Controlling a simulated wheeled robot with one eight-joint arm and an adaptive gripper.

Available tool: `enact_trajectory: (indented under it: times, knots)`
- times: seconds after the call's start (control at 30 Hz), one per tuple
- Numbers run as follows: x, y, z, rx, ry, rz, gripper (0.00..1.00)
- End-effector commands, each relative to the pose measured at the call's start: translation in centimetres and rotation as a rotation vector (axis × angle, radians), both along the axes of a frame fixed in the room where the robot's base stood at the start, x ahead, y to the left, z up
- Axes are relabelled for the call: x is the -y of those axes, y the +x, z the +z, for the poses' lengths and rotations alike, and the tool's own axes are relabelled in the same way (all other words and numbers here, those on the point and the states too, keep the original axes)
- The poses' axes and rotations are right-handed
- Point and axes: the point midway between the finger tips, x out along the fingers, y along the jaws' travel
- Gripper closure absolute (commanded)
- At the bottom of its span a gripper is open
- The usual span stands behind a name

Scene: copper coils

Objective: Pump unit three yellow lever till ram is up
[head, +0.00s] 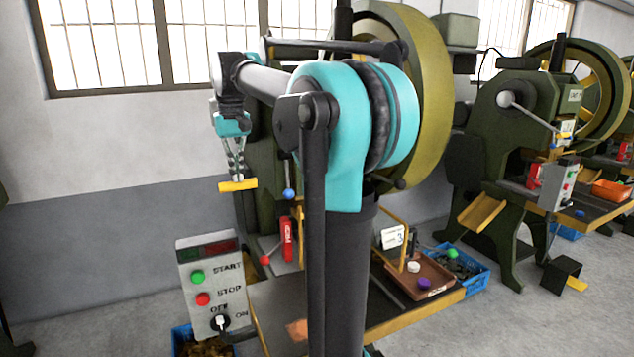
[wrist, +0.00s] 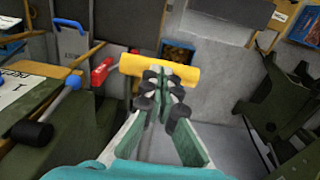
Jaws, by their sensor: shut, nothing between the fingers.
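The yellow lever (head: 238,184) shows as a short yellow bar at the left of the green press in the head view. In the wrist view the yellow bar (wrist: 150,70) lies crosswise just beyond my fingertips. My gripper (head: 237,172) points down with its fingers together right above the bar. In the wrist view my gripper (wrist: 163,84) is shut with its tips at the bar's near side; I cannot tell whether they touch it. The lever's shaft is not clearly visible. My arm hides the middle of the press, and I cannot make out the ram.
A control box (head: 210,283) with buttons stands at the front left. The sign with a 3 (head: 393,237) is right of my arm. Blue-knobbed (head: 288,193) and red-knobbed (head: 265,260) levers are close below right of the gripper. A second press (head: 510,135) stands further right.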

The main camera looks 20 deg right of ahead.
Motion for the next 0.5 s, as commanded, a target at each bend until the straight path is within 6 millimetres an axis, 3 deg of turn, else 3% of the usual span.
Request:
enact_trajectory:
  times: [0.2, 0.5]
  knots:
    - [0.0, 0.2, -1.1, 0.0, 0.0, 0.0, 1.0]
    - [0.0, 0.2, -1.4, -0.001, 0.0, 0.0, 1.0]
